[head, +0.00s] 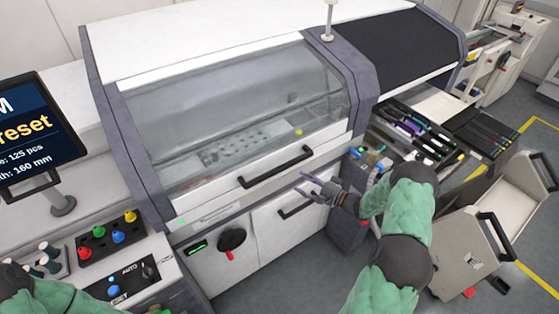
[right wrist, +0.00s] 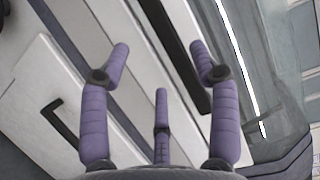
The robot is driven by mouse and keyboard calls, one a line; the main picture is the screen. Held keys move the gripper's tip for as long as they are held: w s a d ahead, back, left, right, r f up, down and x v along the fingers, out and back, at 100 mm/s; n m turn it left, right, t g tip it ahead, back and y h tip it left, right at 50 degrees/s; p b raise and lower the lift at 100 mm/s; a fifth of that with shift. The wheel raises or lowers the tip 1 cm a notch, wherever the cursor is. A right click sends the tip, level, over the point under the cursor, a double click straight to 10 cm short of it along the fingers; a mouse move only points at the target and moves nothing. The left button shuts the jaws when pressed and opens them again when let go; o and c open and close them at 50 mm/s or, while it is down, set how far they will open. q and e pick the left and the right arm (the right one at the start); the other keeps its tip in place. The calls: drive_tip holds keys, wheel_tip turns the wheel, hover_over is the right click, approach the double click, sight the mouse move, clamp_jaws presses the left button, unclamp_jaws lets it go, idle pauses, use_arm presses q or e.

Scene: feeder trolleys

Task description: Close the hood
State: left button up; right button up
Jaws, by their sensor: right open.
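The hood (head: 255,95) of the white machine has a clear sloping window and a white front rail with a black handle (head: 275,167). It looks lowered, its rail just above the front panel; whether it is fully shut I cannot tell. My right gripper (head: 312,188) is open and empty, just below and right of that handle. In the right wrist view, the open fingers (right wrist: 160,75) point towards the machine front, and the hood handle (right wrist: 178,50) shows between them, with no visible grip. My left gripper is out of view; only a green sleeve shows at lower left.
A lower panel has another black handle (head: 298,208), close under my right gripper. A red-and-black switch (head: 231,239) sits left of it. A trolley (head: 492,230) stands at right, near feeders (head: 420,130). A button panel (head: 115,233) and screen (head: 35,128) are at left.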

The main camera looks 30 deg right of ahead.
sight(283, 171)
drive_tip(key=x, duration=1)
drive_tip(key=shift+w+a, duration=0.15)
drive_tip(key=shift+w, duration=0.05)
